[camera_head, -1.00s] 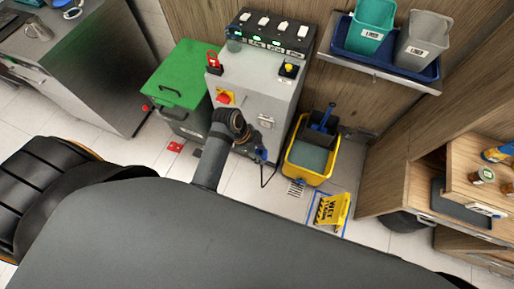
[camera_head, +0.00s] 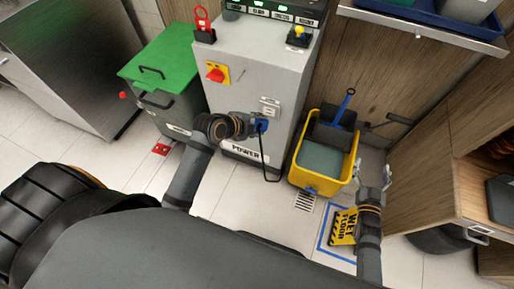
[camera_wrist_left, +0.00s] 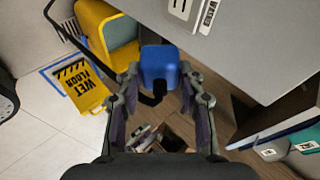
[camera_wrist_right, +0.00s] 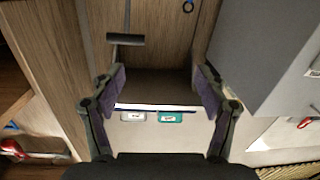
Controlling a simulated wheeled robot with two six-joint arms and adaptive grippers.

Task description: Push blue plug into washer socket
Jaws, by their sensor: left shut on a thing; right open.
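The blue plug (camera_head: 263,125) is in my left gripper (camera_head: 257,124), in front of the grey cabinet. The left wrist view also shows the blue plug (camera_wrist_left: 160,66) between the fingers of my left gripper (camera_wrist_left: 160,88). A black cable (camera_head: 263,165) hangs from it. The washer socket (camera_head: 269,107) is a pale plate on the cabinet front, just above the plug; in the left wrist view its plate (camera_wrist_left: 184,8) is cut by the top edge. The plug looks apart from the socket. My right gripper (camera_head: 373,174) is open and empty at the right; it also shows in the right wrist view (camera_wrist_right: 160,88).
The grey cabinet (camera_head: 245,62) carries a red switch (camera_head: 216,73). A green-lidded bin (camera_head: 165,70) stands to its left. A yellow mop bucket (camera_head: 321,180) stands to its right, near a wet-floor sign (camera_head: 343,227). White floor tiles lie open in front.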

